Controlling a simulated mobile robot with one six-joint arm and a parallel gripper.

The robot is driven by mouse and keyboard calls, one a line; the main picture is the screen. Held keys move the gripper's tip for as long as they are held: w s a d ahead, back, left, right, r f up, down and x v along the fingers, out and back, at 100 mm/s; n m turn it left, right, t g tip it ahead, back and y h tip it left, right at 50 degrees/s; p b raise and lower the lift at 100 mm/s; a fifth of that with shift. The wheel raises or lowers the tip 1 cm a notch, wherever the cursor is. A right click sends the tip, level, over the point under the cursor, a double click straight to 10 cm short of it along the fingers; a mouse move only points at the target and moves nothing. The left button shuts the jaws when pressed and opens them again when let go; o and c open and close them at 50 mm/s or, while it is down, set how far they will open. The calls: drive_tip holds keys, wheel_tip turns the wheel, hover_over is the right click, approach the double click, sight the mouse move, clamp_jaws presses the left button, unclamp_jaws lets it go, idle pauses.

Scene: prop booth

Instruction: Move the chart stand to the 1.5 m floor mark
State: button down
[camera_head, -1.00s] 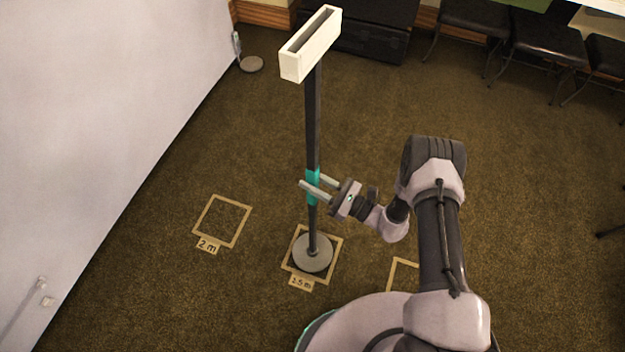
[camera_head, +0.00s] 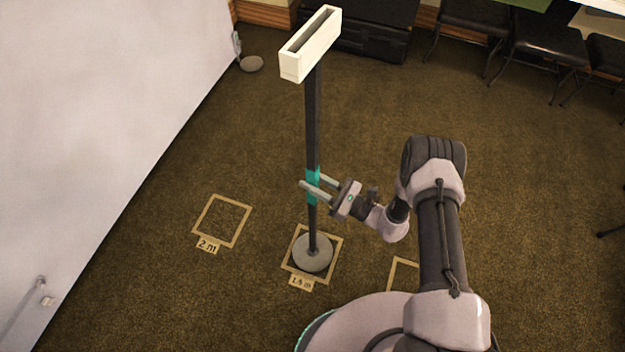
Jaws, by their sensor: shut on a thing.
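The chart stand (camera_head: 312,130) is upright, with a dark pole, a teal band at mid-height, a cream slotted box on top and a round grey base. Its base (camera_head: 313,254) is inside the taped square of the 1.5 m floor mark (camera_head: 301,283), with tape showing around it. I cannot tell whether the base touches the carpet. My gripper (camera_head: 317,184) is shut on the pole at the teal band, reaching from the right, one finger on each side.
The 2 m mark (camera_head: 222,221) lies empty to the left. A pale wall (camera_head: 110,110) bounds the left. A black case (camera_head: 370,35) and dark chairs (camera_head: 545,40) stand at the back. Carpet around the stand is clear.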

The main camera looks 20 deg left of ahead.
drive_tip(key=shift+f+b, duration=0.7)
drive_tip(key=shift+f, duration=0.1)
drive_tip(key=c, duration=1)
unclamp_jaws()
drive_tip(key=shift+c, duration=0.2)
drive_tip(key=shift+d, duration=0.1)
drive_tip(key=p+v, duration=0.3)
drive_tip(key=v, duration=1.4)
wheel_tip(320, 180, up, 24)
drive_tip(key=n+g+h, duration=0.7)
drive_tip(key=n+g, duration=0.1)
drive_tip(key=n, duration=0.3)
drive_tip(key=s+d+r+n+t+h, duration=0.2)
drive_tip(key=s+d+r+t+h, duration=0.1)
drive_tip(key=s+r, duration=0.4)
drive_tip(key=s+d+r+n+t+h, duration=0.3)
drive_tip(key=s+r+t+h, duration=0.3)
drive_tip(key=r, duration=0.4)
drive_tip(key=shift+s+r+h, duration=0.35)
drive_tip(key=shift+s+h, duration=0.05)
drive_tip(key=shift+h, duration=0.1)
